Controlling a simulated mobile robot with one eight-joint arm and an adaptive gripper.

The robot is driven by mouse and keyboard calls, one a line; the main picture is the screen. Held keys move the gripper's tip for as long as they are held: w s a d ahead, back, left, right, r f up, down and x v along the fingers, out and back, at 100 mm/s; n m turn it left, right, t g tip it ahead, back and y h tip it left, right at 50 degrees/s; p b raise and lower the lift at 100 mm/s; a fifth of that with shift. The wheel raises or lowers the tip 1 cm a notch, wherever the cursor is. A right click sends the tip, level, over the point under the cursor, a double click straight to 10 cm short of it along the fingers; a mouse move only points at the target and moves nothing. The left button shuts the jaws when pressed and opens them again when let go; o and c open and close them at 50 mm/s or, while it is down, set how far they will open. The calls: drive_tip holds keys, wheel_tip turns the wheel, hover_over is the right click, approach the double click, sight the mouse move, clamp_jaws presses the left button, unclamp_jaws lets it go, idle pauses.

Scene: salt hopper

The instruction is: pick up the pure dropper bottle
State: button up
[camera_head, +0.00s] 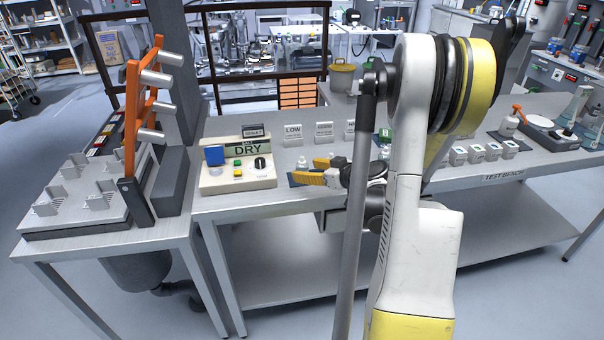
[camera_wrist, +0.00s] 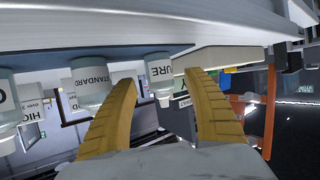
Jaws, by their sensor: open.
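The pure dropper bottle (camera_wrist: 160,72) is a small whitish bottle in the wrist view, which is upside down. Its label shows the letters "URE". In the head view a small clear bottle (camera_head: 302,164), probably the same one, stands on a dark blue mat on the bench. My gripper (camera_head: 310,172) is open with yellow fingers. In the wrist view its fingertips (camera_wrist: 163,80) lie either side of the pure bottle, with visible gaps. I cannot tell how deep the bottle sits between them. A bottle labelled "STANDARD" (camera_wrist: 91,80) stands beside the left-hand finger.
Another bottle (camera_wrist: 8,108) is at the wrist view's left edge. A control box reading "DRY" (camera_head: 238,166) stands left of my gripper. Placards such as "LOW" (camera_head: 293,133) stand behind. An orange rack (camera_head: 135,105) is at far left. My arm hides part of the bench.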

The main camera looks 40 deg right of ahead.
sight(302, 157)
drive_tip(key=x, duration=0.3)
drive_tip(key=shift+b, duration=0.3)
drive_tip(key=shift+s, duration=0.15)
drive_tip(key=c, duration=1.3)
drive_tip(key=shift+r, duration=0.15)
drive_tip(key=shift+r, duration=0.2)
wheel_tip(302, 157, up, 4)
drive_tip(key=p, duration=0.2)
drive_tip(key=shift+p, duration=0.35)
drive_tip(key=s+d+r+p, duration=0.1)
drive_tip(key=s+d+r, duration=0.1)
drive_tip(key=s, duration=0.1)
drive_tip(key=s+d+r+p, duration=0.1)
drive_tip(key=s+d+r, duration=0.1)
drive_tip(key=d, duration=0.1)
drive_tip(key=s+d+r+p, duration=0.1)
drive_tip(key=s+d+r, duration=0.1)
drive_tip(key=s+d, duration=0.1)
drive_tip(key=shift+s+r+p, duration=0.2)
drive_tip(key=shift+s+p, duration=0.1)
drive_tip(key=shift+a, duration=0.1)
